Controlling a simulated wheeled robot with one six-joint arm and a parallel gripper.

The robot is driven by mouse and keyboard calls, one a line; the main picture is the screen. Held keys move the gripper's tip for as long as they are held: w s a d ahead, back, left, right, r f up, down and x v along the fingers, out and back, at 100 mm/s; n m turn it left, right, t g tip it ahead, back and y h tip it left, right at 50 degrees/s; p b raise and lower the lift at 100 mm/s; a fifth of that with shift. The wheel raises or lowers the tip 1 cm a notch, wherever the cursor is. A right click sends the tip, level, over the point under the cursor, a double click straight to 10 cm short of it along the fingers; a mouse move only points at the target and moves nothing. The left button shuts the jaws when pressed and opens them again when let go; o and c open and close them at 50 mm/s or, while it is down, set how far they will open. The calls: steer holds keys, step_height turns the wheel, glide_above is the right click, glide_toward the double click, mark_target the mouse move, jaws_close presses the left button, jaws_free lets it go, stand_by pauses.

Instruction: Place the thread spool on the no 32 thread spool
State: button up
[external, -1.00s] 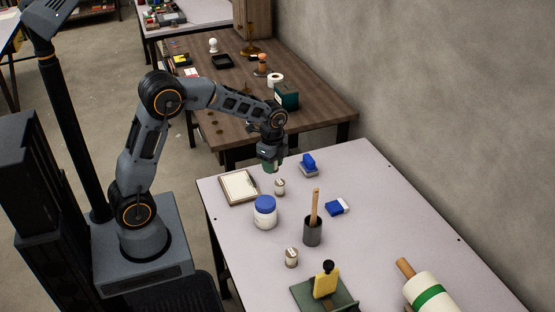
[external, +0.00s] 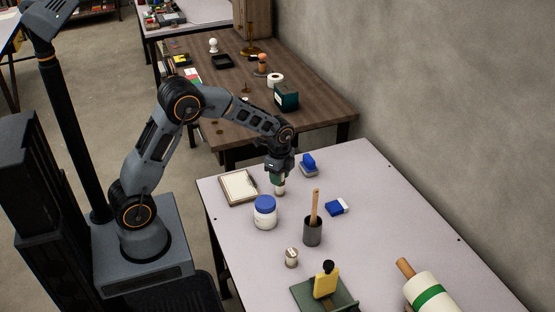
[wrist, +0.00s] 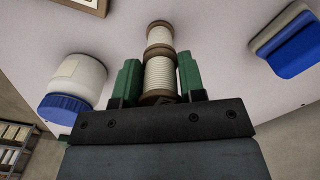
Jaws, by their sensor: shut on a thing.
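My gripper (external: 279,177) points down with its green fingers shut on a thread spool (wrist: 159,73), which is wound with pale thread and has wooden ends. Directly below it, in line with it, a second pale spool (wrist: 159,34) stands upright on the table; it also shows in the external view (external: 280,190). The two spools look touching or nearly so; I cannot tell which. A third spool (external: 291,257) stands apart, nearer the front. I cannot read a number on any spool.
A white jar with a blue lid (external: 265,212) stands close to the left.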

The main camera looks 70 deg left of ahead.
steer(key=shift+f, duration=0.15)
steer(key=o, duration=0.9)
step_height(320, 180, up, 11)
steer(key=shift+r+p, duration=0.15)
steer(key=shift+p, duration=0.4)
steer(key=shift+r, duration=0.4)
steer(key=s+d+n+t, duration=0.1)
steer(key=s+d+n, duration=0.1)
steer(key=s, duration=0.5)
steer(key=s+d+r+n+t, duration=0.1)
steer(key=s+d+n, duration=0.2)
steer(key=s+n, duration=0.2)
steer(key=s+d+r+n+t, duration=0.1)
steer(key=s+n, duration=0.3)
steer(key=s, duration=0.5)
steer(key=shift+s+d, duration=0.2)
steer(key=shift+d, duration=0.55)
